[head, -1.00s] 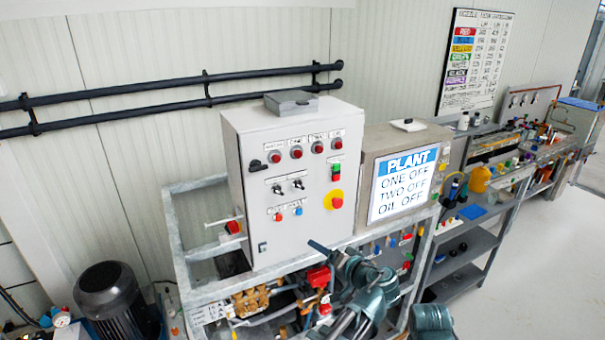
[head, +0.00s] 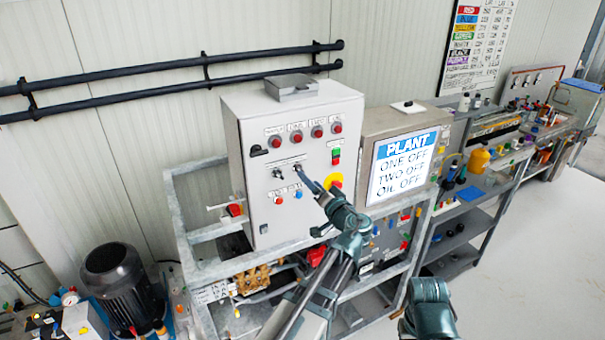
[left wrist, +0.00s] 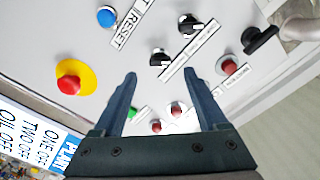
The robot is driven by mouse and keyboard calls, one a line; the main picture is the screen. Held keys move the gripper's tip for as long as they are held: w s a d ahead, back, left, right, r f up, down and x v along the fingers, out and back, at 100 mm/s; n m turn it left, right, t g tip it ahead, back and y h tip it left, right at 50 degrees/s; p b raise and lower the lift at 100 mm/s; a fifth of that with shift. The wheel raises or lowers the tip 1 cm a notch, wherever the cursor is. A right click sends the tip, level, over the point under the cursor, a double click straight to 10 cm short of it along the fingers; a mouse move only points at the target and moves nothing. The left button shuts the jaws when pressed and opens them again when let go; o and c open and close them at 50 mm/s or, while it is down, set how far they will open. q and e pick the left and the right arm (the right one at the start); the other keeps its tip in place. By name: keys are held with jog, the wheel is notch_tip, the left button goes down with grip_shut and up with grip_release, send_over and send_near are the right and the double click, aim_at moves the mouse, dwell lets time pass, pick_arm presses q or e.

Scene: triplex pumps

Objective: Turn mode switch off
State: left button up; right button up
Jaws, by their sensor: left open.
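Two black rotary switches sit mid-panel on a white control cabinet (head: 235,170): a left one (head: 278,173) and a right one (head: 297,168). I cannot read which is the mode switch. My left gripper (head: 304,176) is at the panel by the right switch. In the left wrist view my left gripper (left wrist: 160,78) is open and empty. The right switch (left wrist: 160,57) is just beyond the fingertips, roughly centred between them. The left switch (left wrist: 188,24) is farther up. Contact cannot be told.
The yellow-and-red emergency stop (left wrist: 70,84) is left of the fingers in the wrist view. A blue button (left wrist: 106,16), a black handle (left wrist: 262,40) and red lamps are nearby. A plant display (head: 404,165) stands right of the cabinet. A metal frame (head: 195,240) supports both.

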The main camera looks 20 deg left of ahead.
pick_arm(q)
jog(key=x, duration=0.5)
jog(key=shift+w+a, duration=0.25)
jog(key=shift+a, duration=0.05)
grip_shut()
